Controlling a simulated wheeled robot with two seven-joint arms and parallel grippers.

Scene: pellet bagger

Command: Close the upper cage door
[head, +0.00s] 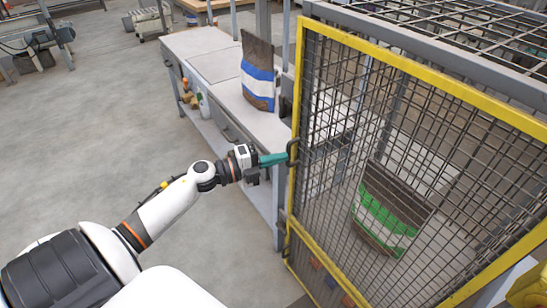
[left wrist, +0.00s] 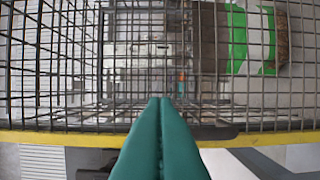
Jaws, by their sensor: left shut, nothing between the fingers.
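The cage door has a yellow frame (head: 408,76) with dark wire mesh and fills the right of the head view. Its top bar and the grey cage beam (head: 420,50) spread apart toward the right. A dark handle (head: 293,151) sits on the door's left upright. My left gripper (head: 287,157) is shut and empty, its teal fingertips at the handle; contact is unclear. In the left wrist view the closed fingers (left wrist: 161,101) point at the mesh across the yellow bar (left wrist: 50,139), with a dark bar, probably the handle (left wrist: 218,132), beside them. My right gripper is out of view.
A bag with a green band (head: 385,215) stands behind the mesh. A grey bench (head: 215,62) left of the cage bears a blue-and-white bag (head: 257,75). Open floor (head: 90,130) lies to the left.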

